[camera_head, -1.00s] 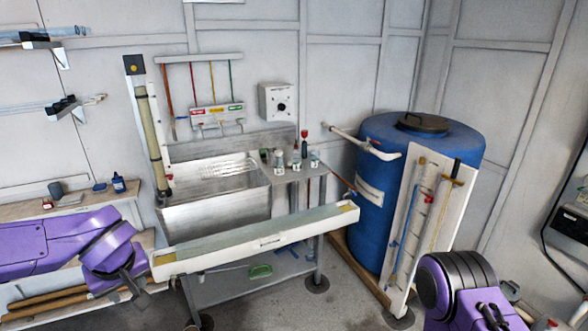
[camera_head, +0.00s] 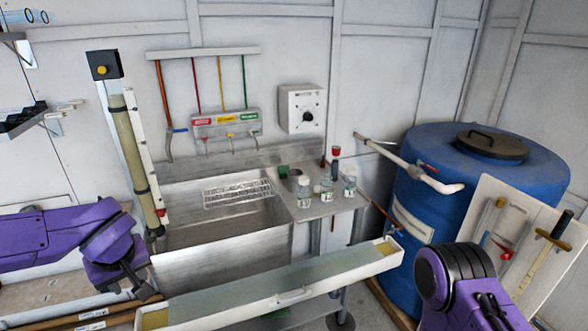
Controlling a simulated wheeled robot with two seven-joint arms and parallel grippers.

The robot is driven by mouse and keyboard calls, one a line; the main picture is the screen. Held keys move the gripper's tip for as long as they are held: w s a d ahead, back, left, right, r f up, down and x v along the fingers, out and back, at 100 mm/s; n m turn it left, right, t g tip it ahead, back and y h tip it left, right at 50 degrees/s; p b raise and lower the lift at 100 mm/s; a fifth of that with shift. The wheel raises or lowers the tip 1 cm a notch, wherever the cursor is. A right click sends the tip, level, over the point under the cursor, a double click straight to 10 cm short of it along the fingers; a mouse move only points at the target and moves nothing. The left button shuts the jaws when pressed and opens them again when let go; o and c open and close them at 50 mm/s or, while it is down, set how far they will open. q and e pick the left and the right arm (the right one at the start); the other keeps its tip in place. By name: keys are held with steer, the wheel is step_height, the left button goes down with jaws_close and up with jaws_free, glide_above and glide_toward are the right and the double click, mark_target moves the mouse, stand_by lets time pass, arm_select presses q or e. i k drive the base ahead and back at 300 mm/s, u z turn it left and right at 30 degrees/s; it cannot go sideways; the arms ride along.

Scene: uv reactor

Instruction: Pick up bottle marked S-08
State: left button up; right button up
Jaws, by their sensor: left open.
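Several small clear bottles with white labels stand upright on the steel ledge right of the sink. One bottle (camera_head: 304,191) is at the left, another bottle (camera_head: 327,190) is in the middle, and a third bottle (camera_head: 349,181) is at the right. The label writing is too small to read, so I cannot tell which is S-08. My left gripper (camera_head: 134,288) is open and empty at the lower left, far from the bottles. My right gripper (camera_head: 492,312) shows partly at the lower right, away from the bottles; its jaws are unclear.
A long white trough (camera_head: 275,290) lies across the front, between me and the sink (camera_head: 220,232). A blue barrel (camera_head: 540,180) stands at the right with a pipe reaching toward the ledge. A dark red-topped item (camera_head: 336,158) stands behind the bottles.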

mark_target(326, 196)
steer(key=i, duration=1.35)
steer(key=z, duration=1.7)
